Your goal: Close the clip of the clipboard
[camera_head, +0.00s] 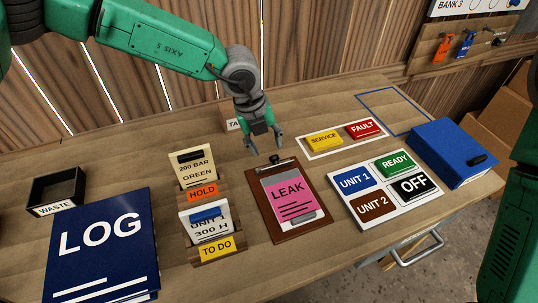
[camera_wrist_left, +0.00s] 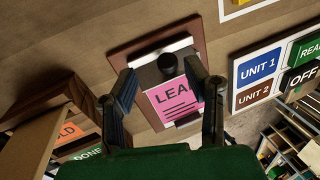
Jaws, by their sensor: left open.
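The board (camera_wrist_left: 124,38), the pink sheet (camera_wrist_left: 171,101) and the black knob (camera_wrist_left: 168,64) also show in the left wrist view. I cannot tell how far the clip is raised. My left gripper (camera_head: 265,146) is open and empty, above and just beyond the clip; its fingers (camera_wrist_left: 162,80) frame the knob in the wrist view. My right gripper is out of view.
A card holder (camera_head: 204,193) with several cards and a blue LOG binder (camera_head: 100,240) stand left of the clipboard. A SERVICE/FAULT panel (camera_head: 343,138) lies behind.

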